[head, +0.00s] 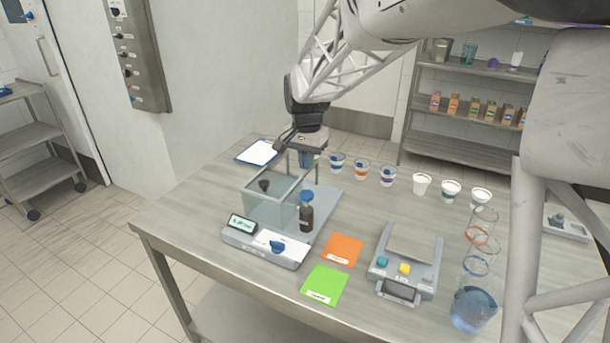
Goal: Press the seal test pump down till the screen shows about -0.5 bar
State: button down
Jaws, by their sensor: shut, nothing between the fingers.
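The seal tester stands at the left of the table, with a clear box (256,208) on a grey base. A small screen (242,223) sits at its front left; its digits are too small to read surely. A dark upright cylinder with a blue top (306,214), which looks like the pump, stands right of the box. A blue knob (277,246) is on the white front panel. My gripper (302,148) is shut and empty, above and behind the tester, apart from the pump. A blue item shows just below the gripper, partly hidden, so I cannot tell what it is.
Several cups (361,169) stand in a row along the back. An orange card (342,250) and a green card (325,285) lie in front. A grey device with coloured buttons (410,250) and clear containers (474,307) stand at the right. A clipboard (257,152) lies back left.

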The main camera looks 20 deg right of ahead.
jog(key=shift+r, duration=1.4)
dwell(0.5)
dwell(0.4)
jog(key=s+a+n+t, duration=0.1)
jog(key=s+a+n, duration=0.1)
jog(key=s, duration=0.9)
jog(key=s+a+n, duration=0.2)
jog(key=s+n, duration=0.2)
jog(key=s, duration=0.7)
jog(key=s+a+n+t, duration=0.1)
jog(key=s+a+n, duration=0.1)
jog(key=s, duration=0.9)
jog(key=shift+r+n+t, duration=0.3)
jog(key=shift+r+n, duration=0.05)
jog(key=shift+n, duration=0.05)
jog(key=shift+w, duration=0.1)
